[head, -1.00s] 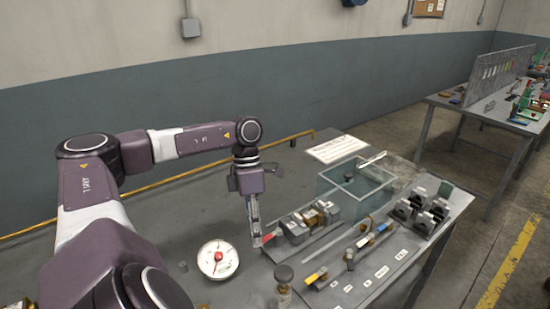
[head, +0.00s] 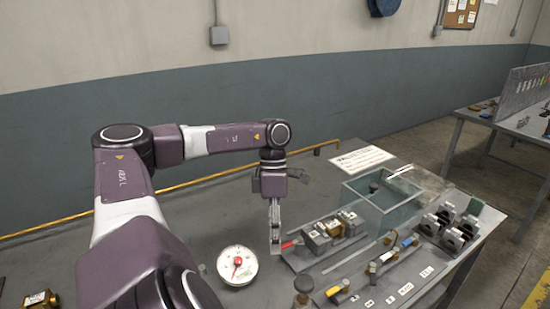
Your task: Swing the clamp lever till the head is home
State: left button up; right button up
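Which part is the clamp head I cannot tell. My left gripper (head: 275,250) points straight down just left of the red handle, its fingertips low over the plate edge. The fingers are seen as one narrow column, so their gap and any contact with the handle are hidden. My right gripper is out of view.
A white dial gauge with a red centre (head: 238,265) lies left of the gripper. A yellow-handled part (head: 338,287) and a dark knob (head: 303,284) stand in front. A clear-walled bin (head: 385,215) is behind right. The table's back left is clear.

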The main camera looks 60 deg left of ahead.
pick_arm(q)
jog(key=v, duration=0.7)
jog(key=shift+r, duration=0.2)
jog(key=shift+a, duration=0.1)
dwell(0.5)
